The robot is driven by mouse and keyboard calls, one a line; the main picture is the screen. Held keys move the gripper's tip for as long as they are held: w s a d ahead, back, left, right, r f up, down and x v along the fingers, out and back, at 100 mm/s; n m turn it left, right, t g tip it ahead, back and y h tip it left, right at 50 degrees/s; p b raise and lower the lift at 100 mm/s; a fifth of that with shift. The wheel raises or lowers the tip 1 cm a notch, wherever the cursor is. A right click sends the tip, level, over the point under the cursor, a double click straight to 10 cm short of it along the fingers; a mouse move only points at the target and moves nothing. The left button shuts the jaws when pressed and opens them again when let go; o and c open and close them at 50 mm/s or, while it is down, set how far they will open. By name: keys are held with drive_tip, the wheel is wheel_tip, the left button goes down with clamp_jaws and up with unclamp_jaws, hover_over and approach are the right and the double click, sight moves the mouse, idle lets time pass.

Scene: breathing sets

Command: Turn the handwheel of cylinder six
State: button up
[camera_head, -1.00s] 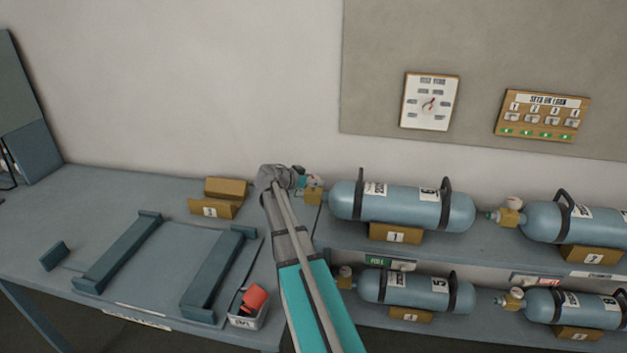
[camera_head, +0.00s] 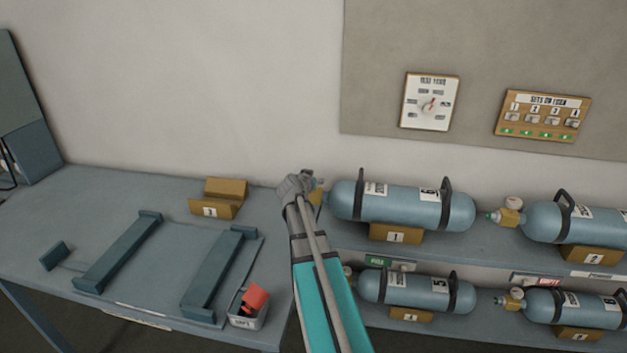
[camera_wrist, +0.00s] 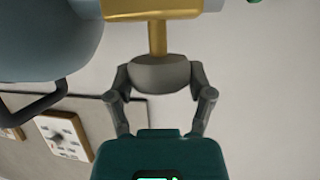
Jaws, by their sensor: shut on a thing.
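The blue-grey cylinder (camera_head: 400,205), whose end label seems to read 6, lies on its side on the upper shelf in the cradle marked 1. Its brass valve (camera_head: 317,194) points left and is partly hidden by my gripper (camera_head: 306,183). In the wrist view the brass valve body (camera_wrist: 150,10) and stem lead to a grey round handwheel (camera_wrist: 160,75). My gripper (camera_wrist: 160,80) has one finger on each side of the handwheel and is shut on it. The handwheel is hidden in the head view.
Another cylinder (camera_head: 570,222) lies to the right, and two more lie on the shelf below. An empty cradle (camera_head: 215,207) stands on the bench left of my arm. A rack frame (camera_head: 125,255) and a small tray (camera_head: 247,318) with a red item are nearer. A dial board (camera_head: 430,101) hangs above.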

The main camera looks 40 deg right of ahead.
drive_tip(key=shift+n+t+y, duration=0.7)
drive_tip(key=shift+n+t, duration=0.3)
drive_tip(key=shift+w+n+t+y, duration=0.1)
drive_tip(key=shift+n+t+y, duration=1)
drive_tip(key=shift+n+y, duration=0.3)
drive_tip(key=o, duration=1.1)
drive_tip(key=shift+m+g+h, duration=1.5)
drive_tip(key=shift+m+h, duration=0.2)
